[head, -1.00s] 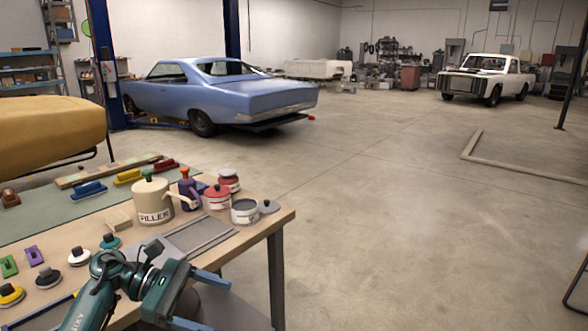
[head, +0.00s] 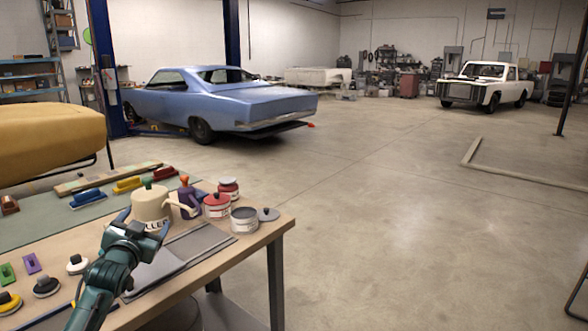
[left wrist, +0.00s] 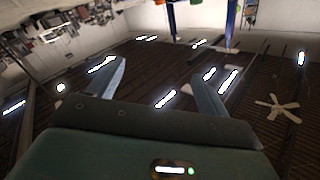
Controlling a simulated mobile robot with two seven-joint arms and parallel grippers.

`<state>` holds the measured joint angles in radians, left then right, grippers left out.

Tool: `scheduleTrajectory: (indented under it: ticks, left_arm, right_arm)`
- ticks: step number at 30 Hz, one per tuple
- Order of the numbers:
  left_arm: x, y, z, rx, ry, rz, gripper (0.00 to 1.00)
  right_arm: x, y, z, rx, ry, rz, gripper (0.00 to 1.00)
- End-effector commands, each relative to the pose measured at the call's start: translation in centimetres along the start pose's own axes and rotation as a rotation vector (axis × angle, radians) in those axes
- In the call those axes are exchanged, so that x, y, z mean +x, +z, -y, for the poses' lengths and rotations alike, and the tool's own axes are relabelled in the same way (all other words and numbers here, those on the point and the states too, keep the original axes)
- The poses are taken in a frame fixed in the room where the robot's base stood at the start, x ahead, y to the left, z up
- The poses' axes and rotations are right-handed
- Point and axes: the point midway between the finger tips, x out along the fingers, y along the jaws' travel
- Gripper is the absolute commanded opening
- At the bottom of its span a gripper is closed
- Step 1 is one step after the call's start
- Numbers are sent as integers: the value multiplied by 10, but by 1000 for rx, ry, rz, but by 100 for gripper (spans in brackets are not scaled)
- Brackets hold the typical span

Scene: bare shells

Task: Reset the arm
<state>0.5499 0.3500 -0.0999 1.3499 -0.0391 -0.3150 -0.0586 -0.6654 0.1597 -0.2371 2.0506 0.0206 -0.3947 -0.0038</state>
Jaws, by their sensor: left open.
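My left arm comes in from the bottom left of the head view. My left gripper (head: 142,219) is over the workbench, its fingers in front of the cream filler can (head: 150,204) and hiding part of its label. I cannot tell if they touch the can. In the left wrist view my left gripper (left wrist: 174,78) shows two blue-grey fingers spread wide with nothing between them. Behind them are a dark ceiling with bright lights and a fan (left wrist: 277,108). My right gripper is in neither view.
The wooden workbench (head: 262,232) carries red tins (head: 216,206), a grey tin (head: 244,220), a purple bottle (head: 187,200), sanding blocks and flat grey sheets (head: 200,243). Open concrete floor lies right of it. A blue car (head: 225,103) stands beyond.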

Motion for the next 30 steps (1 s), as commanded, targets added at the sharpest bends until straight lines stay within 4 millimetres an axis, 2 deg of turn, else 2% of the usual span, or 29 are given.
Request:
scheduleTrajectory:
  ticks: [2, 3, 8, 11, 14, 17, 18, 21, 25, 27, 30]
  left_arm:
    - [-4, 22, -11, -132, 35, 101, 79]
    - [-14, 35, -28, -118, 57, 109, 79]
    - [-55, 74, -78, -115, 133, 153, 79]
    - [-89, 100, -112, -122, 188, 189, 79]
    - [-134, 126, -150, -138, 253, 234, 79]
    - [-194, 152, -189, -168, 325, 290, 79]
    - [-220, 159, -203, -183, 354, 314, 79]
    - [-285, 172, -232, -227, 416, 374, 79]
    - [-355, 177, -256, -285, 474, 445, 79]
    - [-383, 176, -262, -311, 492, 473, 79]
    - [-409, 174, -268, -336, 509, 502, 79]
  right_arm:
    - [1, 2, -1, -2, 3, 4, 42]
    - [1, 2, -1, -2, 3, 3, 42]
    - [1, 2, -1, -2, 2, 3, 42]
    - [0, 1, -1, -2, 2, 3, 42]
    - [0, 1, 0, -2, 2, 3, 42]
    - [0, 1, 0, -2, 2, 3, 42]
    - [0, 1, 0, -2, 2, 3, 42]
    - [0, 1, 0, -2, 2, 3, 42]
    - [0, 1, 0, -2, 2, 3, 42]
    - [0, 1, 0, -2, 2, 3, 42]
    - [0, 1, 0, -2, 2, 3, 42]
